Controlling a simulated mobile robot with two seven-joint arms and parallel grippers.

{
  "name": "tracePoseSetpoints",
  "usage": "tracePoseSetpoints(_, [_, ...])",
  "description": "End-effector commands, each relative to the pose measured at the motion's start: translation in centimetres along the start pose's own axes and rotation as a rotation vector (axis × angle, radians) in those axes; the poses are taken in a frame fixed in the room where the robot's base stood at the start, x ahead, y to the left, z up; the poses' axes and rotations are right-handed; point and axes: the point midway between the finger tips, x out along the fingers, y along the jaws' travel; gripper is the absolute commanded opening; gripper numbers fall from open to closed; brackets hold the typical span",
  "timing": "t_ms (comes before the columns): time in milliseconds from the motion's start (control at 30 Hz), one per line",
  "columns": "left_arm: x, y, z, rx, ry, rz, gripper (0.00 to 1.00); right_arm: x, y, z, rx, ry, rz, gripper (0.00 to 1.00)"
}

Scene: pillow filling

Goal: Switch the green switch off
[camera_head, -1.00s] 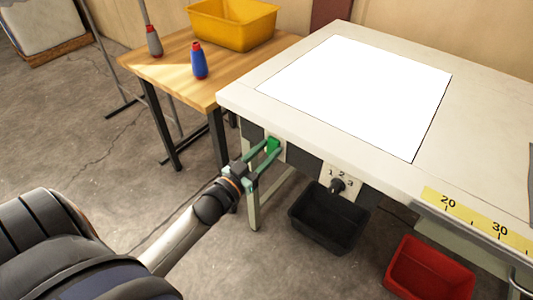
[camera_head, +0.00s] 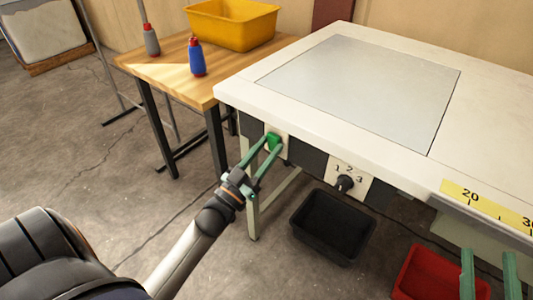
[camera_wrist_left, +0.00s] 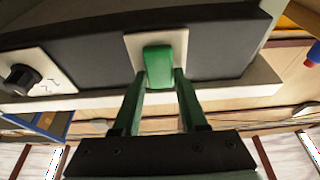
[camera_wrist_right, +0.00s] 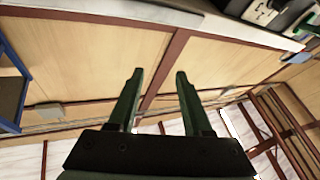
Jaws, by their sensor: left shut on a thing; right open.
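The green switch (camera_head: 273,139) sits on a pale plate on the dark front panel, under the left part of the table edge. It also shows in the left wrist view (camera_wrist_left: 158,66), filling the space between the fingertips. My left gripper (camera_head: 270,146) is shut on the switch, one green finger on each side. The inset panel (camera_head: 370,85) in the table top is dull grey, not lit. My right gripper (camera_head: 489,272) is at the lower right of the head view, open and empty; the right wrist view (camera_wrist_right: 160,75) shows its fingers apart.
A black dial (camera_head: 345,183) with numbers is right of the switch on the same front. A black bin (camera_head: 330,228) and a red bin (camera_head: 425,275) are below the table. A wooden side table (camera_head: 165,72) holds a yellow crate (camera_head: 232,25) and two spools.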

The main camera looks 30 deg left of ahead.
Motion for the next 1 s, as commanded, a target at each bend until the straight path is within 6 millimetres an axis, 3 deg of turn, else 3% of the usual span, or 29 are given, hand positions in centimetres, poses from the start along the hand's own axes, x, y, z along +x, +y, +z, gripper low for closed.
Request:
tracePoseSetpoints(200, [-0.1, 0.0, 0.2, -0.002, 0.044, -0.001, 0.00, -0.2, 0.1, -5.5, -0.067, 0.234, -0.011, 0.50])
tracePoseSetpoints(300, [0.0, 0.0, 0.2, -0.001, 0.056, 0.000, 0.00, -0.5, 0.0, -7.0, -0.084, 0.292, -0.015, 0.50])
tracePoseSetpoints(667, [0.0, 0.0, 0.1, 0.000, 0.061, 0.000, 0.00, -0.6, 0.0, -7.8, -0.091, 0.320, -0.016, 0.50])
tracePoseSetpoints(700, [0.0, 0.0, 0.1, 0.000, 0.061, 0.000, 0.43, -0.6, 0.0, -7.8, -0.091, 0.320, -0.016, 0.50])
tracePoseSetpoints(933, [-0.1, 0.0, 0.1, 0.000, 0.060, -0.001, 0.69, -0.6, 0.0, -7.8, -0.090, 0.320, -0.016, 0.50])
tracePoseSetpoints(1000, [-0.1, 0.0, 0.1, 0.000, 0.059, -0.001, 0.72, -0.6, 0.0, -7.8, -0.090, 0.320, -0.016, 0.50])
